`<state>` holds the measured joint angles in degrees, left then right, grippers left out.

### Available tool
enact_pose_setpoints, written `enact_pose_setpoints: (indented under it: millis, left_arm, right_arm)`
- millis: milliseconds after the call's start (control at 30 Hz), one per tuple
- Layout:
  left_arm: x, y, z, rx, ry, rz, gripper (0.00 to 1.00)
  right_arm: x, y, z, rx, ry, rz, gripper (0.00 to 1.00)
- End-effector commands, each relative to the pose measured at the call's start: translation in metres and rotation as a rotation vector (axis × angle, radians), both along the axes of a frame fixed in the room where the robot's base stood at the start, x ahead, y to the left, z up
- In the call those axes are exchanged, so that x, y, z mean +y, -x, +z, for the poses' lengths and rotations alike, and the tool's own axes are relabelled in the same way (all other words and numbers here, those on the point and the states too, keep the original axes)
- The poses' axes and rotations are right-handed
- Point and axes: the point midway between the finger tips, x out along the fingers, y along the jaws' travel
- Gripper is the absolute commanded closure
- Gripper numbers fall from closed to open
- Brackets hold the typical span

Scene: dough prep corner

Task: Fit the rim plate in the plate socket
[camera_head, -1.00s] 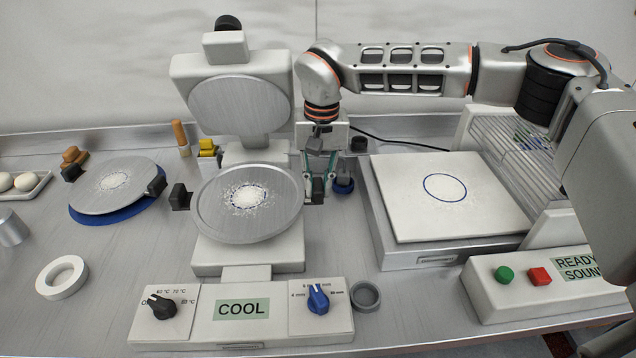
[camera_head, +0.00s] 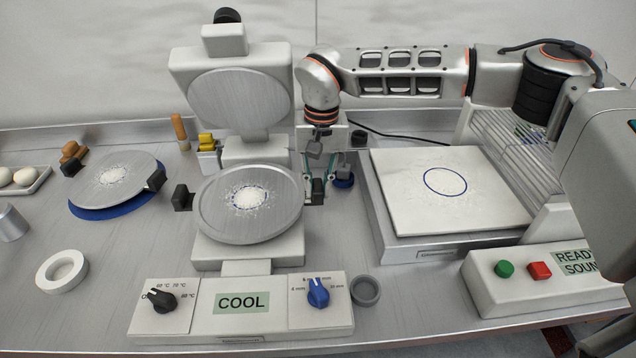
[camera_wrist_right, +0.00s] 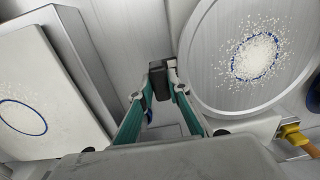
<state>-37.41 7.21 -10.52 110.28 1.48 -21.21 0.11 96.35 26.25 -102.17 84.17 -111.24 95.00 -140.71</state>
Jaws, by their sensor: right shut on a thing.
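The rim plate (camera_head: 225,220) is a round grey metal plate with a raised rim, white flour and a blue ring mark in its middle. It has black grips on its left and right. My right gripper (camera_head: 317,188) is shut on its right grip; the wrist view shows the fingertips (camera_wrist_right: 160,78) on that dark grip beside the plate (camera_wrist_right: 205,75). The plate lies level over the lower base (camera_head: 215,252) of the press. The plate hides the plate socket, and I cannot tell whether it is seated or slightly above. My left gripper is not in view.
The press's upper plate (camera_head: 238,98) stands open behind. A flat plate (camera_head: 95,190) lies on a blue mat at the left. A white ring (camera_head: 61,271) and grey ring (camera_head: 365,290) lie in front. A white board (camera_head: 440,205) is at the right.

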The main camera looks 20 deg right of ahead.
Motion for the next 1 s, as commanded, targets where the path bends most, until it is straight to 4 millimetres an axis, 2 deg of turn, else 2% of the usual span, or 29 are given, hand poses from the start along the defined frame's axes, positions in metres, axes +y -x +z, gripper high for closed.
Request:
enact_pose_setpoints:
  millis: [400,433,500,800,1000]
  left_arm:
    - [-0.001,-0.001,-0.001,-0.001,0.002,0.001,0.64]
    - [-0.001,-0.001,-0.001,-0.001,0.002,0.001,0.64]
    - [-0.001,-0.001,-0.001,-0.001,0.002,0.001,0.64]
    - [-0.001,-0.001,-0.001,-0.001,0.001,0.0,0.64]
    - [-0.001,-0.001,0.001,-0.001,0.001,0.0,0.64]
  right_arm:
    - [0.001,-0.001,-0.007,-0.003,-0.003,0.0,1.0]
    - [0.001,-0.001,-0.006,-0.003,-0.003,0.0,0.76]
    - [0.001,-0.001,-0.006,-0.003,-0.003,0.0,0.64]
    - [-0.001,0.001,-0.009,0.002,0.002,-0.001,0.64]
    - [-0.001,0.0,0.003,0.0,0.001,0.0,0.64]
